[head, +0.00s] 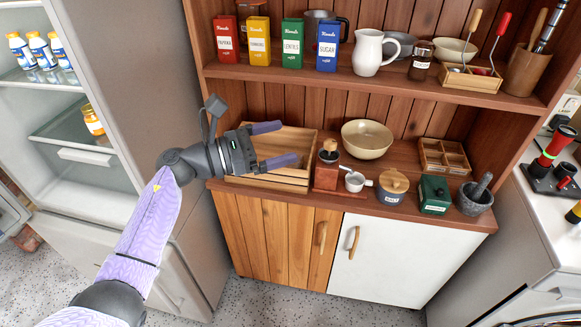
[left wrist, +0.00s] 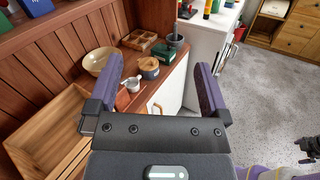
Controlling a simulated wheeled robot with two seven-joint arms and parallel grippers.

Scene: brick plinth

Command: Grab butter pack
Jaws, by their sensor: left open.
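No pack that I can read as butter shows. A small dark green box (head: 434,194) with a white label stands on the wooden counter between a lidded pot and a mortar; its text is too small to read. It also shows in the left wrist view (left wrist: 158,105). My left gripper (head: 287,143) is open and empty, with purple fingers, above the wooden tray at the counter's left, well left of the green box. In the left wrist view its fingers (left wrist: 158,70) are spread. A dark part that looks like my right gripper (left wrist: 309,147) shows small at the right edge.
The wooden tray (head: 240,180) looks empty. A cream bowl (head: 367,139), a grinder (head: 327,170), a small white cup (head: 355,181), the lidded pot (head: 392,188) and the mortar (head: 474,198) crowd the counter. A shelf (head: 300,77) overhangs it. An open fridge (head: 70,185) is at left.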

